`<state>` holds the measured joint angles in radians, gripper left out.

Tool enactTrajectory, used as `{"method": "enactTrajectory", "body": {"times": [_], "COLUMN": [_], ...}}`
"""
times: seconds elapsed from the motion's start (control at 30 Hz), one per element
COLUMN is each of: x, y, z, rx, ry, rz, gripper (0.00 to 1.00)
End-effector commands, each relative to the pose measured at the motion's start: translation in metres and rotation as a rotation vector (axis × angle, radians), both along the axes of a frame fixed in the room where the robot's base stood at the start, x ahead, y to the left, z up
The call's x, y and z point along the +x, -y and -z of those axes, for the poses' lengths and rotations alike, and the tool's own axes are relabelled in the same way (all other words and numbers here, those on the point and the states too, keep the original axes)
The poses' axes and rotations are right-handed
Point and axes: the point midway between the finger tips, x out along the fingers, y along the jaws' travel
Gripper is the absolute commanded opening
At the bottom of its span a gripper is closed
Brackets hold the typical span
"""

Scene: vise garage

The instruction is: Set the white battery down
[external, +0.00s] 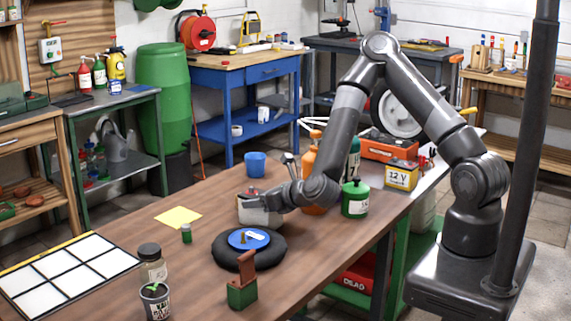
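The white battery (256,216) is a pale box with a dark top and a small red spot, in the middle of the brown workbench (205,237). My gripper (252,202) reaches in from the right, low over the bench, and overlaps the battery's upper part. The fingertips are small and dark against it, so whether they are closed on it is unclear. Whether the battery's underside touches the bench is also hard to tell.
A black round pad with a blue disc (248,239) lies just in front of the battery. A blue cup (255,164), orange bottle (310,160), green canister (355,199) and yellow 12V battery (401,175) stand behind or right.

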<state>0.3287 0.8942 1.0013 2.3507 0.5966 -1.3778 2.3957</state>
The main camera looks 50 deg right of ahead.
Motion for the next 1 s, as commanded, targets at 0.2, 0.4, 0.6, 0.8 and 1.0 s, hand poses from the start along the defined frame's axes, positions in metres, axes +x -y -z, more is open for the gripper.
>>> {"method": "enactTrajectory", "body": {"times": [0.2,0.4,0.6,0.8,1.0], "x": [-0.0001,-0.0001,-0.0002,0.0004,0.0006], "y": [0.0000,0.0000,0.0000,-0.0005,-0.0004], "z": [0.0000,0.0000,-0.0001,-0.0015,-0.0038], "rx": [0.000,0.000,0.000,0.000,0.001], "ry": [0.000,0.000,0.000,0.004,0.004], "rz": [0.000,0.000,0.000,0.000,0.000], "gripper": [0.38,0.22,0.05,0.00,0.00]}}
